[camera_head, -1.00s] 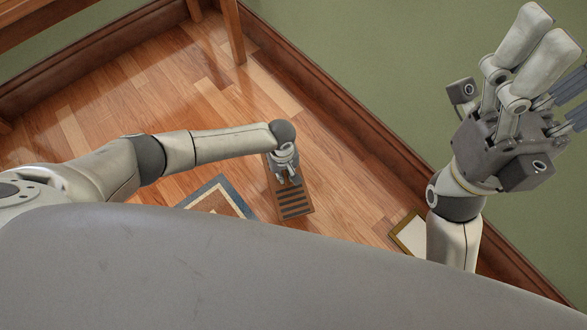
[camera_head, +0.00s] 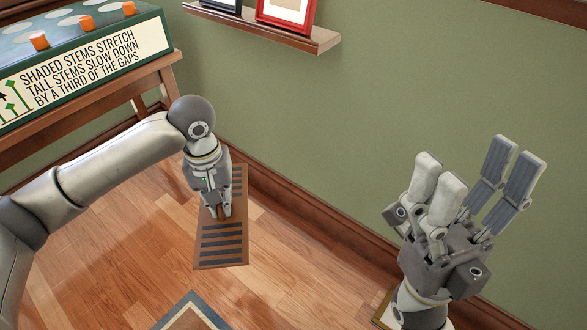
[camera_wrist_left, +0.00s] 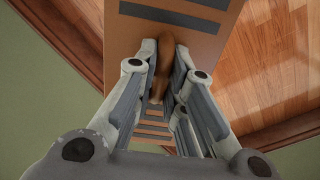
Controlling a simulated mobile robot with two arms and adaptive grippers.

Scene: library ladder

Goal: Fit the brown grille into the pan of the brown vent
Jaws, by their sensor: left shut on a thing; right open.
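The brown grille (camera_head: 221,246), a long flat panel with dark slots, shows in the head view below my left gripper (camera_head: 220,213). My left gripper is shut on the grille's brown upright handle, which stands between its fingers in the left wrist view (camera_wrist_left: 163,72). The grille (camera_wrist_left: 205,42) runs above and below the fingers there. It appears held over the wooden floor, but its height is unclear. My right gripper (camera_head: 470,185) is open and empty, raised at the right with its fingers upward. I cannot make out the brown vent's pan in these views.
A wooden table (camera_head: 150,80) with a green lettered box (camera_head: 75,70) stands at the left. A shelf (camera_head: 265,28) with framed pictures is on the green wall. A blue-edged panel (camera_head: 192,308) lies at the bottom. Wooden floor (camera_head: 110,262) is clear left of the grille.

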